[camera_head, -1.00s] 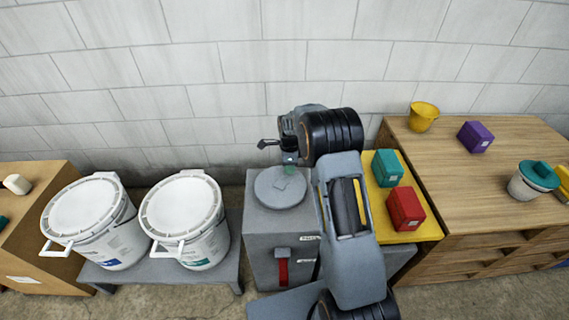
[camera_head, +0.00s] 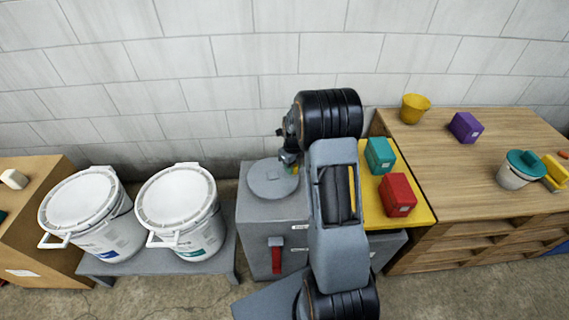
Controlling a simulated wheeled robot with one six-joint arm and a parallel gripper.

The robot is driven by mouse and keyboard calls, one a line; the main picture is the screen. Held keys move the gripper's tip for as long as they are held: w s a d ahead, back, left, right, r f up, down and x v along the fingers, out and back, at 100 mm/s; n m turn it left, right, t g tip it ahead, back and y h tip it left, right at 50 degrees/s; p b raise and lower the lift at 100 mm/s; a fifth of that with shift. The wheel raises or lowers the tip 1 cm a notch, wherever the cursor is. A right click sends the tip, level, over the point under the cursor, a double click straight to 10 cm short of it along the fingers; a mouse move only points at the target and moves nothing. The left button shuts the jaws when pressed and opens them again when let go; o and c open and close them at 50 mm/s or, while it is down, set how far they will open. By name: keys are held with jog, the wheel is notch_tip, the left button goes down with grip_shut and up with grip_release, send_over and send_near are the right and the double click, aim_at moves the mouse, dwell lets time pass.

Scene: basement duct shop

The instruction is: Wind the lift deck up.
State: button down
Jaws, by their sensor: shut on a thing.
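The lift deck is a yellow platform (camera_head: 422,213) on the right of a grey housing (camera_head: 258,212), beside the wooden bench. A teal box (camera_head: 380,155) and a red box (camera_head: 397,194) stand on it. A round grey crank disc (camera_head: 267,184) lies flat on the housing top. My gripper (camera_head: 290,162) reaches down at the disc's back right edge. It is shut on the small greenish crank knob (camera_head: 294,169), which is mostly hidden by the fingers. A red lever (camera_head: 276,258) is on the housing's front. My forearm hides the deck's left part.
Two white buckets (camera_head: 83,205) (camera_head: 180,207) stand on a low grey stand at left. The wooden bench (camera_head: 465,180) holds a yellow bucket (camera_head: 414,108), a purple box (camera_head: 466,127) and a teal-lidded pot (camera_head: 517,172). A block wall (camera_head: 200,80) is close behind.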

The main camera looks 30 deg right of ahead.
jog(key=shift+s+a+m, duration=0.15)
jog(key=shift+s+m, duration=0.5)
jog(key=shift+m, duration=0.35)
jog(key=shift+s, duration=0.1)
jog(key=c, duration=0.7)
grip_release()
jog(key=shift+c, duration=0.2)
notch_tip(320, 180, up, 14)
jog(key=p, duration=0.1)
jog(key=shift+p, duration=0.3)
jog(key=shift+f, duration=0.1)
